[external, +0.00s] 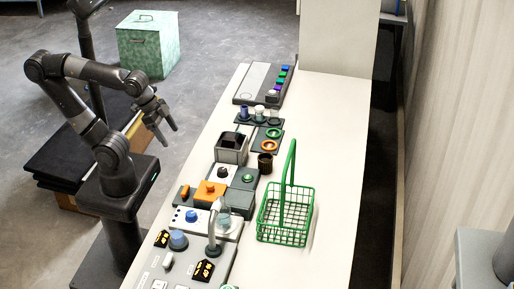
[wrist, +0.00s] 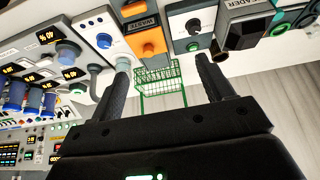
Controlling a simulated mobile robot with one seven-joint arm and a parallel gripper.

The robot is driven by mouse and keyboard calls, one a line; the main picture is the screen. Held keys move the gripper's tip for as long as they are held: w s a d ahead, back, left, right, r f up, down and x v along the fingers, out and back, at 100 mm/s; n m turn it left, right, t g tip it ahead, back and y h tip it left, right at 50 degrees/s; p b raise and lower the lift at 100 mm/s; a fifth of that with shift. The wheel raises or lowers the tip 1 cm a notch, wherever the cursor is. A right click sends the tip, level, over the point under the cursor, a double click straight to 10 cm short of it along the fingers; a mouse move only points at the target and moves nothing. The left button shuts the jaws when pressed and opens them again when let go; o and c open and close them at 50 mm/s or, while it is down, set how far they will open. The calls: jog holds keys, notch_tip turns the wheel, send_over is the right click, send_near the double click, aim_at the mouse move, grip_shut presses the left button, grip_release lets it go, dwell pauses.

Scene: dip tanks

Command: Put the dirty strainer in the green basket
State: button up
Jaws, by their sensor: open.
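The green basket (external: 285,213) is a wire basket with a tall upright handle. It stands on the white counter, right of the equipment row, and looks empty. It also shows in the wrist view (wrist: 160,82), beyond my fingers. A small dark brown cup (external: 265,164), possibly the dirty strainer, stands on the counter behind the basket. A dark brown round thing (wrist: 221,55) at the wrist view's upper right looks like the same cup. My gripper (external: 171,136) is open and empty, in the air left of the counter and apart from both; its fingers frame the wrist view (wrist: 162,75).
A square metal tank (external: 231,149), an orange box (external: 208,192) and a grey faucet (external: 214,230) line the counter's left side. Orange and green rings (external: 270,146) lie behind the brown cup. The counter right of the basket is clear. A green chest (external: 147,48) stands on the floor.

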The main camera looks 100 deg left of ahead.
jog(key=w+a+r+n+g, duration=0.1)
jog(key=w+a+g, duration=0.15)
jog(key=w, duration=0.55)
jog(key=n+g, duration=0.3)
send_near(265, 164)
jog(key=a+f, duration=0.2)
jog(key=a, duration=0.1)
jog(key=f, duration=1)
jog(key=shift+s+d+f, duration=0.2)
jog(key=shift+f, duration=0.05)
jog(key=c, duration=1.2)
jog(key=shift+o, duration=0.2)
jog(key=shift+r, duration=0.1)
